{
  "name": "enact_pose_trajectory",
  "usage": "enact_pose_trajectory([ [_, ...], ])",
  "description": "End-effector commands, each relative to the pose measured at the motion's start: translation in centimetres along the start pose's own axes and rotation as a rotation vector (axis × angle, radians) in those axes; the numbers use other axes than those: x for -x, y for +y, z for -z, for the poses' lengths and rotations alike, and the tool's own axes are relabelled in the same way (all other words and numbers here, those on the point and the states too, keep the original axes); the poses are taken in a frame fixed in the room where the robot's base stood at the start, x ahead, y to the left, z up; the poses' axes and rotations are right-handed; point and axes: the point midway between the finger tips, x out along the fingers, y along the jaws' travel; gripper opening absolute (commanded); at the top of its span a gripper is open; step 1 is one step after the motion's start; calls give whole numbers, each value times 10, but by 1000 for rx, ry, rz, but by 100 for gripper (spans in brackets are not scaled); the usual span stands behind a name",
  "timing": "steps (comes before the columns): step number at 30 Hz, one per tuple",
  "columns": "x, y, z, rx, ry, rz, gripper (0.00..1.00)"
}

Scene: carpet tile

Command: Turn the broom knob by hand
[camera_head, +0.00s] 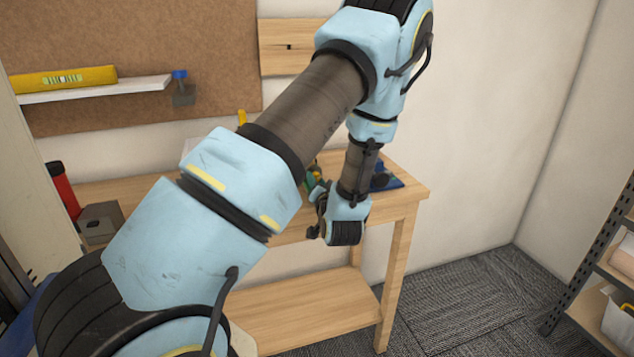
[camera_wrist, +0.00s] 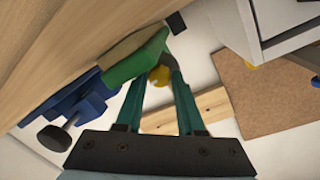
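No whole broom shows in either view. In the wrist view, a yellow rounded piece (camera_wrist: 159,76) shows between the finger ends; I cannot tell if it is the broom knob. A green block-like piece (camera_wrist: 135,60) lies just beyond the fingertips, by the wooden table edge. My gripper (camera_wrist: 159,82) has its two teal fingers apart, with a gap between them and nothing clearly held. I cannot tell if the left finger touches the green piece. In the head view, my forearm and wrist mostly hide the gripper and the tabletop there.
A blue vise-like tool (camera_wrist: 70,110) with a dark screw knob sits left of the fingers. The wooden workbench (camera_head: 398,205) stands against the wall. A yellow level (camera_head: 63,79) lies on a white shelf (camera_head: 95,90). A grey shelf rack (camera_head: 590,265) stands right; carpet between is clear.

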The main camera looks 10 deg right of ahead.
Motion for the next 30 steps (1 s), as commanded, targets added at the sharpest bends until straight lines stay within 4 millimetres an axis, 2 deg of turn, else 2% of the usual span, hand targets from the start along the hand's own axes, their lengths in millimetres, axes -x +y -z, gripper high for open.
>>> enact_pose_trajectory([
  [1,0,0,0,0,0,-1,43],
  [7,0,0,0,0,0,-1,66],
  [8,0,0,0,0,0,-1,67],
  [22,0,1,-1,24,1,-2,67],
  [26,0,1,-3,116,11,-2,67],
  [30,0,1,-4,295,32,-1,67],
])
